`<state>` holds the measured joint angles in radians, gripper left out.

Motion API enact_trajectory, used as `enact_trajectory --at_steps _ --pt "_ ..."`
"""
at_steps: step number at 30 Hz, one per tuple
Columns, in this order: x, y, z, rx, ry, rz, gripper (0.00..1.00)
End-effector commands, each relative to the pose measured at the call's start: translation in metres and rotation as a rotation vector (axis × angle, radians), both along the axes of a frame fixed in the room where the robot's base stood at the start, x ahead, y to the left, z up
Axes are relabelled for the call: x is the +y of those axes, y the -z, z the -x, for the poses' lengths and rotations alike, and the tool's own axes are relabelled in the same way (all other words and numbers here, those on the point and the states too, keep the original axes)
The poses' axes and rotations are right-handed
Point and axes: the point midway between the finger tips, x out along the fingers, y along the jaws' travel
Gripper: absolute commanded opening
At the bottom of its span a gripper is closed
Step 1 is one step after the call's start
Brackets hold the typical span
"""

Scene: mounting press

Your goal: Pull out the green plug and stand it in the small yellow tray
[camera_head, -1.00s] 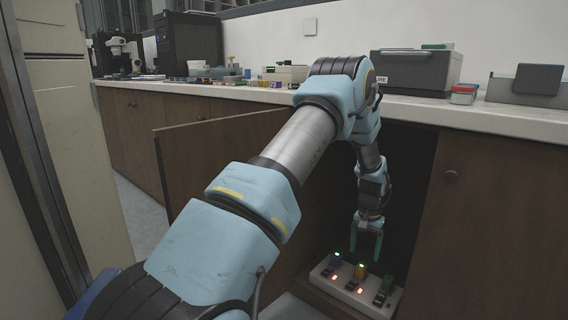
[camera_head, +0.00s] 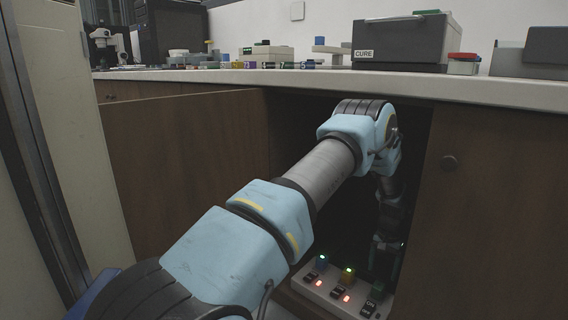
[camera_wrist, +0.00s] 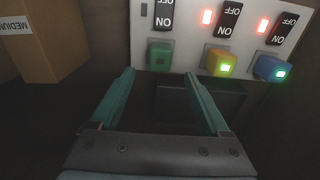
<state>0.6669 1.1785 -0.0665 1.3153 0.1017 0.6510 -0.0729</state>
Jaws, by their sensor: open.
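The green plug (camera_wrist: 160,56) sits in its socket at one end of the white power strip (camera_wrist: 188,40), and its light is dark. It also shows in the head view (camera_head: 377,288), at the strip's right end. My gripper (camera_wrist: 160,78) is open and empty. Its two teal fingertips are spread to either side of the plug, just short of it in the wrist view; whether they overlap it in depth I cannot tell. In the head view my gripper (camera_head: 388,262) is dim inside the cabinet. I cannot make out the small yellow tray.
A yellow plug (camera_wrist: 218,62) and a blue plug (camera_wrist: 270,68), both lit, sit beside the green one. A cardboard box (camera_wrist: 38,40) stands at the left in the wrist view. The cabinet door (camera_head: 185,165) is open; the counter (camera_head: 330,78) lies above my arm.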

Motion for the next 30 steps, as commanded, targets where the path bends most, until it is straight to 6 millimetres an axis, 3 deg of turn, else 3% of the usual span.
enact_trajectory --at_steps 8,24,30 --pt "0.000 0.011 0.000 0.001 0.000 -0.001 0.80" --pt "0.000 0.079 0.000 0.001 0.000 -0.001 0.80" --pt "0.000 0.090 0.000 0.000 -0.001 0.000 0.80"
